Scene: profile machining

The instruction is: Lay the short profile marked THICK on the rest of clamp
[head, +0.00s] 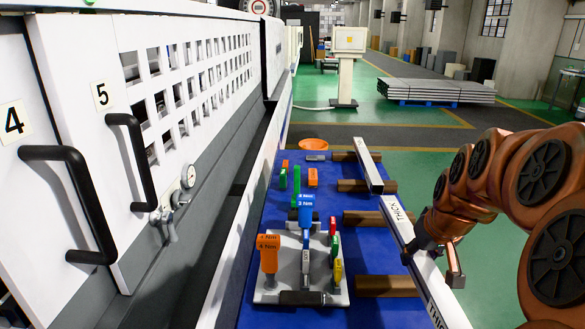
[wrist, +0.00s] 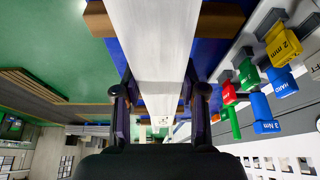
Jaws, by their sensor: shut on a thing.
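A pale bar-shaped profile (head: 424,280) runs along the right edge of the blue bench in the head view, with THICK lettering near its far part and again near the bottom edge. My gripper (head: 431,262) is shut across it, one finger on each side. In the wrist view the profile (wrist: 160,40) runs between both fingers of my gripper (wrist: 160,90) and passes over a brown block. I cannot tell whether it touches the blocks. Its near end is cut off in the head view. I cannot make out a clamp or its rest.
A second profile (head: 368,168) lies farther back across brown blocks (head: 386,286) on the blue bench (head: 318,204). A grey tool plate (head: 270,287) holds coloured drivers and keys. The white machine (head: 190,50) walls the left side.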

